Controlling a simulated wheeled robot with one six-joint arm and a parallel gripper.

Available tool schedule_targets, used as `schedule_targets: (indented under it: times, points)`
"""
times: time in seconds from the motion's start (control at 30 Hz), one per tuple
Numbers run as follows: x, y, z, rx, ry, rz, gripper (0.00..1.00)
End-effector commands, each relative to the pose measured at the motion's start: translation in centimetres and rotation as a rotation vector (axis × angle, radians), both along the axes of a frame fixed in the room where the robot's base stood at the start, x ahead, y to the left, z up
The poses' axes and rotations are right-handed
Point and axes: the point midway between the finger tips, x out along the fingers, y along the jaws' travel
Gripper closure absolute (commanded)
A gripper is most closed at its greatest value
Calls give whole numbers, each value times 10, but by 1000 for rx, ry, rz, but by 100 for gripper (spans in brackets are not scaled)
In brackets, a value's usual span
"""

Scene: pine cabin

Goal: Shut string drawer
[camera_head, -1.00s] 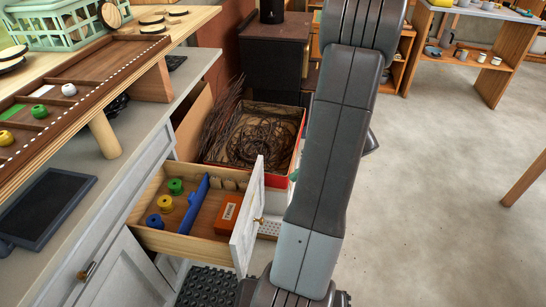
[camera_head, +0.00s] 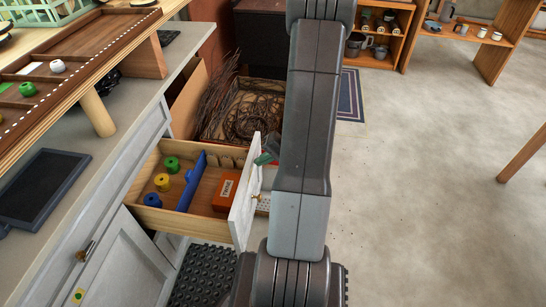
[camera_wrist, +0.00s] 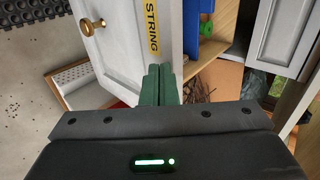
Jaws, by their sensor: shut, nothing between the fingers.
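The string drawer (camera_head: 167,224) stands pulled out from the white cabinet at the left in the head view. Its white front (camera_head: 245,200) has a brass knob. The wrist view shows this front (camera_wrist: 118,50) close up, with the knob (camera_wrist: 88,26) and a yellow "STRING" label (camera_wrist: 152,25). Inside are green and yellow spools, a blue divider (camera_head: 190,181) and an orange box (camera_head: 226,192). My gripper (camera_head: 265,158) is shut and empty, its green fingers at the front's upper far end. In the wrist view the fingertips (camera_wrist: 159,70) overlap the front's edge; contact is unclear.
A crate of dark twigs (camera_head: 240,115) stands just behind the drawer. The worktop (camera_head: 125,115) runs along the left, above a cabinet door (camera_head: 125,275). The floor (camera_head: 430,200) at right is clear.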

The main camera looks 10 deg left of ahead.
Motion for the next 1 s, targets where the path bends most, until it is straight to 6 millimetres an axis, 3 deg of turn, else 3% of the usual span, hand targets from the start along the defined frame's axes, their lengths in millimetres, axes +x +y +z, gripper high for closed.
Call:
schedule_targets:
  times: [0.57,0.77,1.0]
  points:
    - [0,7,0,0,0,1,100]
    - [1,25,-2,0,-2,4,100]
    - [2,66,-2,0,-3,6,100]
